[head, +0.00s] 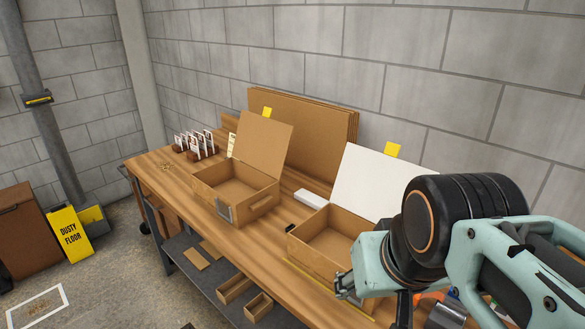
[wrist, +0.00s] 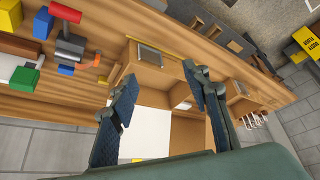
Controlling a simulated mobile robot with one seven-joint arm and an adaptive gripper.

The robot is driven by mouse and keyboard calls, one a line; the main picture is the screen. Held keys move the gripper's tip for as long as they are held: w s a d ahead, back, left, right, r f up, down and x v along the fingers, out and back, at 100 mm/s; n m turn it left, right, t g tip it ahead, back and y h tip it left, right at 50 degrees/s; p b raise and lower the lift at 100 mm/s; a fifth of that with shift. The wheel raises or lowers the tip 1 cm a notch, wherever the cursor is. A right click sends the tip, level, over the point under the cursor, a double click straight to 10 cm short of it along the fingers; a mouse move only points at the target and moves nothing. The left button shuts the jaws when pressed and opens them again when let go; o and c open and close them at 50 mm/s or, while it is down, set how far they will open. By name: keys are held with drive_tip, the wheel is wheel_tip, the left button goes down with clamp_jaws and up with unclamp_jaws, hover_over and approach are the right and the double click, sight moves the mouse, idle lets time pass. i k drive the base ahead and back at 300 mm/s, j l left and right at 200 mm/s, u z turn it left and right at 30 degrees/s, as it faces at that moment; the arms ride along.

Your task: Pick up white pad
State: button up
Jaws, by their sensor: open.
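The white pad (head: 309,199) is a small white block lying on the wooden workbench (head: 158,172) between the two open cardboard boxes, near the wall side. In the wrist view a small part of the white pad (wrist: 184,105) shows beside the right finger. My gripper (wrist: 161,75) is open with nothing held between its fingers. It is above the right cardboard box (head: 318,246), which has a raised white lid (head: 367,183). The pad is apart from the gripper.
The left cardboard box (head: 236,196) has a raised brown lid. Flat cardboard sheets (head: 318,125) lean on the wall behind. Small cards (head: 200,141) stand at the far left end. Coloured blocks (wrist: 43,24) lie on the bench's other side.

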sight(308, 199)
drive_tip(key=i+j+z, duration=0.15)
drive_tip(key=j, duration=0.25)
drive_tip(key=i+j+z, duration=0.2)
drive_tip(key=j, duration=0.25)
drive_tip(key=i+j+z, duration=0.15)
drive_tip(key=i+j, duration=0.15)
drive_tip(key=j, duration=0.2)
drive_tip(key=i+j+z, duration=0.2)
drive_tip(key=j, duration=0.3)
drive_tip(key=i+j+z, duration=0.15)
drive_tip(key=j, duration=0.35)
drive_tip(key=j+z, duration=0.2)
drive_tip(key=j, duration=0.3)
drive_tip(key=i+j+z, duration=0.15)
drive_tip(key=j, duration=0.4)
drive_tip(key=k+l, duration=0.1)
drive_tip(key=l, duration=0.35)
drive_tip(key=l+u, duration=0.05)
